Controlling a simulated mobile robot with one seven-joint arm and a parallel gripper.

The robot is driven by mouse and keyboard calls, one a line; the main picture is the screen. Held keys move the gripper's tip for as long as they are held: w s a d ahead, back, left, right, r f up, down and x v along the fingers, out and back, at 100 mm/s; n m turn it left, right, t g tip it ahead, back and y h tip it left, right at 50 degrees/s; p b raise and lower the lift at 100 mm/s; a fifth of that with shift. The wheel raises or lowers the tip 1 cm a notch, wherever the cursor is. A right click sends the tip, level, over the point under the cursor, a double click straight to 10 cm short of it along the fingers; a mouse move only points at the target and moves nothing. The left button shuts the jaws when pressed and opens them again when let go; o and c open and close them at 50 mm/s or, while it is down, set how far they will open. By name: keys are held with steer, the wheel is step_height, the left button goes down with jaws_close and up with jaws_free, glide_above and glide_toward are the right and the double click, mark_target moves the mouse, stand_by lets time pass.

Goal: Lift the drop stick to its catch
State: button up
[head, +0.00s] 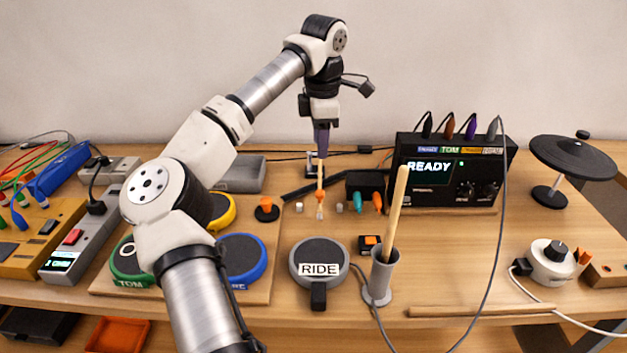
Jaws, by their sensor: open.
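My gripper (320,155) points straight down over the middle of the table, towards the back; its jaws are open but small in the picture. Just below it is a thin upright pale stick (320,176) with an orange band and a light lower tip, which I take to be the drop stick. I cannot tell whether the jaws touch it or stand in front of it. A black bar (296,192) slants beside it, and a dark post and frame stand behind. The catch is not clear to make out.
The RIDE pad (319,258) lies in front. A grey holder (382,280) holds a tall leaning wooden stick (396,215); another stick (480,311) lies along the front edge. A black READY console (450,190) stands right. Coloured pads (240,256) lie left, partly behind my arm.

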mark_target(320, 191)
steer(key=f, duration=0.4)
steer(key=f+p, duration=0.1)
steer(key=f, duration=0.4)
steer(key=f+p, duration=0.1)
steer(key=f, duration=0.3)
steer(key=shift+w+d+f, duration=0.1)
steer(key=shift+w+f, duration=0.2)
steer(key=shift+w, duration=0.05)
jaws_close()
